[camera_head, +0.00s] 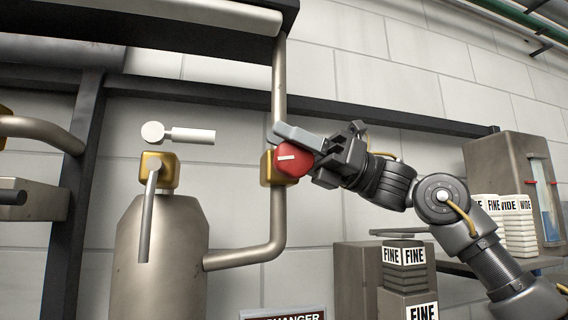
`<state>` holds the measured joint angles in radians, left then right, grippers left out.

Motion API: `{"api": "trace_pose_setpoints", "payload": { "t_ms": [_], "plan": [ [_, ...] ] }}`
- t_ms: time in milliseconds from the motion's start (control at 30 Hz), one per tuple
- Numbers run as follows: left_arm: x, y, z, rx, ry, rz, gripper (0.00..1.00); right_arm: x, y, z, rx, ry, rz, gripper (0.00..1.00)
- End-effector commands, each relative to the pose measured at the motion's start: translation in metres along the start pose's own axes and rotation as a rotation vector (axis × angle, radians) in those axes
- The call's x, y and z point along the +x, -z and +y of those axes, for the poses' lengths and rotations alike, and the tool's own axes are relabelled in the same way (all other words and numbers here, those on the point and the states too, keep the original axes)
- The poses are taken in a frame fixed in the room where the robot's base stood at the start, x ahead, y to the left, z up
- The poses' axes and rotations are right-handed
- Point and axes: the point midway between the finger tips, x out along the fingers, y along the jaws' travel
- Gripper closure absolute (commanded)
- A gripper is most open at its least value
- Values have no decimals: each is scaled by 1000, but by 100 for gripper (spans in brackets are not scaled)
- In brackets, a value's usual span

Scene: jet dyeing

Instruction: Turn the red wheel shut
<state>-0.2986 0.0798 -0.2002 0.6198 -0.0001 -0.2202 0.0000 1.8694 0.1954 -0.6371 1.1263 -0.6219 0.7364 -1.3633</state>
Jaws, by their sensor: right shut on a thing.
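The red wheel (291,162) is a small round red knob with a white bar mark on its face. It sits on a brass valve body (267,169) on the vertical steel pipe. My right gripper (303,146) comes in from the right and is shut on the red wheel. One finger lies over the wheel's top edge, and the gripper hides its right side. The white mark lies roughly level. My left gripper is not in view.
A steel tank (160,255) with a brass valve (158,172) and lever handle stands to the left. A dark frame post (77,190) is further left. Boxes marked FINE (404,255) and WIDE stand at the lower right, below and beside my right arm.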

Motion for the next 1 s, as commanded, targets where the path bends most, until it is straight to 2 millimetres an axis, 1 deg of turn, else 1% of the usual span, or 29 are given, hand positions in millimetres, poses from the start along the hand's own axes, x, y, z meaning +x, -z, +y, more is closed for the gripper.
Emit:
{"api": "trace_pose_setpoints", "payload": {
  "t_ms": [33,367,400,533,833,933,1000],
  "plan": [
    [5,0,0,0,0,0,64,-2,3,0,2,-1,-14,96],
    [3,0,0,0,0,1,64,-1,0,-1,4,1,-24,96],
    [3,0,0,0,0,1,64,-1,0,-1,4,0,-24,68],
    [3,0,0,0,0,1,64,-1,0,0,4,0,-24,51],
    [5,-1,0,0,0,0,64,-3,0,-1,3,1,-23,51],
    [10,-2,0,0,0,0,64,-13,2,-1,3,2,-24,51],
    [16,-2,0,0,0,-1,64,-25,3,-1,2,3,-24,51]
  ]
}}
